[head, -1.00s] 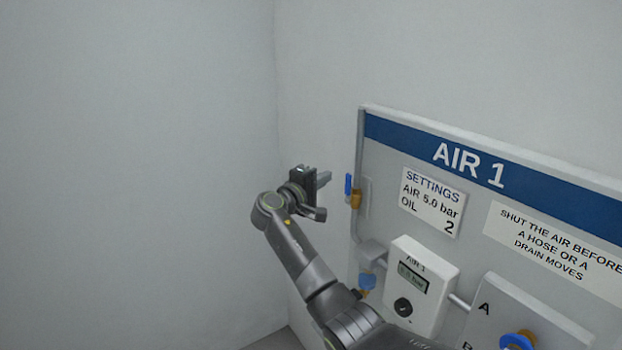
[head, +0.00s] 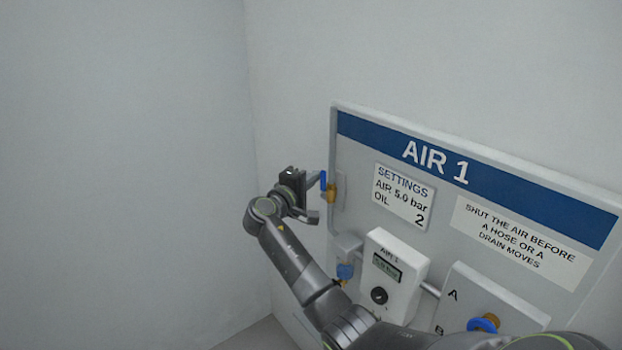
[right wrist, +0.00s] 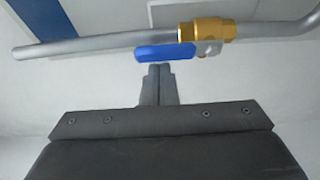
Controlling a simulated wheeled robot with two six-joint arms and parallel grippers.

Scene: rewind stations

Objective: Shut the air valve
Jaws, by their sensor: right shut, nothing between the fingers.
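The air valve has a brass body (head: 331,194) on the grey pipe at the board's left edge, and a blue lever (head: 323,181). The lever points up along the pipe in the head view. In the right wrist view the blue lever (right wrist: 163,53) lies roughly parallel to the pipe, left of the brass body (right wrist: 208,30). My right gripper (head: 314,180) is shut and empty, just left of the lever. Its closed fingertips (right wrist: 159,70) show just below the lever; I cannot tell whether they touch it. My left gripper is not in view.
The AIR 1 board (head: 352,150) carries a settings card (head: 404,196), a warning sign (head: 513,243) and a white unit with a small display (head: 387,267). A blue fitting (head: 345,271) sits below the valve. A blue ring (head: 484,323) sticks out lower right.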

